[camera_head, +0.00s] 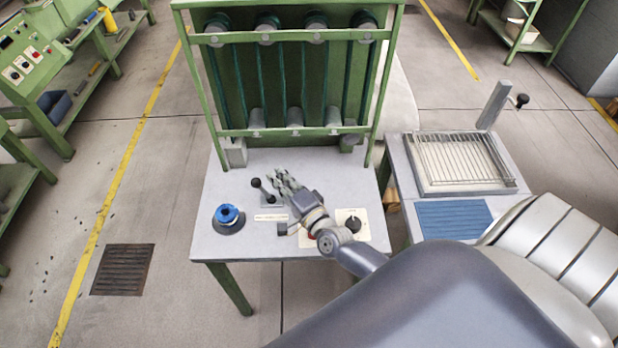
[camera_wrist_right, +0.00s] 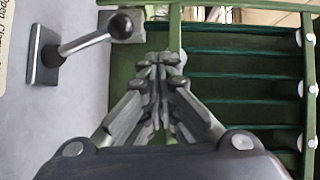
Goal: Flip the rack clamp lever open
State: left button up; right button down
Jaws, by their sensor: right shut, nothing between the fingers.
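The clamp lever (camera_head: 264,190) is a short grey rod with a black ball knob on a small plate on the grey table, in front of the green rack (camera_head: 290,132). In the right wrist view the lever (camera_wrist_right: 85,44) rises slanting from its square plate (camera_wrist_right: 42,60) at upper left, and its knob (camera_wrist_right: 121,25) points towards the rack. My right gripper (camera_head: 280,178) is shut and empty, just right of the lever in the head view. In the right wrist view its closed fingers (camera_wrist_right: 161,62) are apart from the knob. My left gripper is not in view.
On the grey table (camera_head: 225,185) stand a blue spool-like part (camera_head: 228,215), a pale label (camera_head: 271,217) and a panel with a black knob (camera_head: 353,224). A side table at right holds a wire-grid tray (camera_head: 465,187) and a blue mat (camera_head: 452,219).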

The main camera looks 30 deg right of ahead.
pick_arm(q)
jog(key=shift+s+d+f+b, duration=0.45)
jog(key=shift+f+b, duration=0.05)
jog(key=shift+b, duration=0.25)
pick_arm(e)
jog(key=s+r, duration=0.3)
jog(key=s, duration=0.6)
jog(key=shift+s, duration=0.4)
jog(key=shift+r, duration=0.1)
